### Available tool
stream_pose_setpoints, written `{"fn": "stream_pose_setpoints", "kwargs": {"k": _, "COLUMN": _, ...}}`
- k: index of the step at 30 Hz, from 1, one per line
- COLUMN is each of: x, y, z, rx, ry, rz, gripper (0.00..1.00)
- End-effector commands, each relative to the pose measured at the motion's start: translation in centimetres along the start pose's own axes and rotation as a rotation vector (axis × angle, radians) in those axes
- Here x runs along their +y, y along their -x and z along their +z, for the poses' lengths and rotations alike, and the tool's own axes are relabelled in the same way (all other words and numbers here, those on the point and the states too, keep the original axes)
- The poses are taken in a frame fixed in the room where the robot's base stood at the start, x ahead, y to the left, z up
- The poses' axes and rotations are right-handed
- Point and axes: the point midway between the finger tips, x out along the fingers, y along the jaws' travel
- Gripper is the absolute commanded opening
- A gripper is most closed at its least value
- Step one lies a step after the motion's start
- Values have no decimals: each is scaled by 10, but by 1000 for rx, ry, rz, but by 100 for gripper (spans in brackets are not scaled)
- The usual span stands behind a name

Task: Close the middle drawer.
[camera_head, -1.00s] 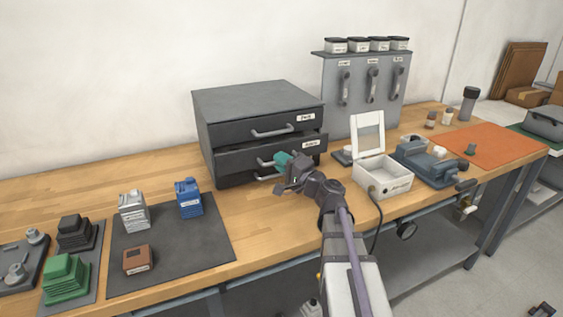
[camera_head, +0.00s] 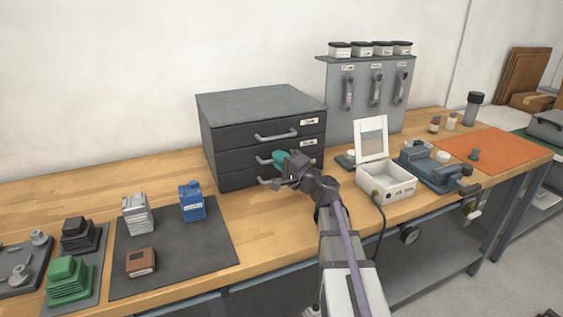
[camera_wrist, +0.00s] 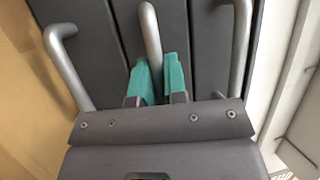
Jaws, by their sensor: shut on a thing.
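The dark grey drawer cabinet (camera_head: 262,103) stands on the workbench with three stacked drawers, each with a metal bar handle. The middle drawer (camera_head: 238,160) now looks flush with the top drawer (camera_head: 235,136) and bottom drawer (camera_head: 238,179). My gripper (camera_head: 281,158) is at the front of the middle drawer, its teal fingers shut on the middle handle. In the wrist view, the gripper (camera_wrist: 159,78) has its fingers on either side of the middle handle (camera_wrist: 150,35). The fingers hide part of that handle in the head view.
An open white box (camera_head: 386,180) and a blue-grey device (camera_head: 430,167) stand to the right of my arm. A dark mat (camera_head: 185,250) with several small models lies at the left. The bench (camera_head: 252,212) is bare in front of the cabinet.

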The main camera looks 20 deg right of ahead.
Motion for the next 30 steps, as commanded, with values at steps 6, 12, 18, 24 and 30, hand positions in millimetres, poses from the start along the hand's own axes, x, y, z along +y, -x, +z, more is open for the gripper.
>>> {"fn": "stream_pose_setpoints", "kwargs": {"k": 6, "x": -1, "y": -3, "z": -3, "rx": 3, "ry": -2, "rz": -1, "gripper": 27}}
{"fn": "stream_pose_setpoints", "kwargs": {"k": 12, "x": 0, "y": -2, "z": -2, "rx": 3, "ry": -1, "rz": -1, "gripper": 37}}
{"fn": "stream_pose_setpoints", "kwargs": {"k": 18, "x": 0, "y": 2, "z": -2, "rx": 3, "ry": -1, "rz": 0, "gripper": 37}}
{"fn": "stream_pose_setpoints", "kwargs": {"k": 24, "x": 1, "y": 43, "z": 0, "rx": 5, "ry": -1, "rz": -1, "gripper": 37}}
{"fn": "stream_pose_setpoints", "kwargs": {"k": 30, "x": 0, "y": 90, "z": 0, "rx": 6, "ry": 0, "rz": -2, "gripper": 37}}
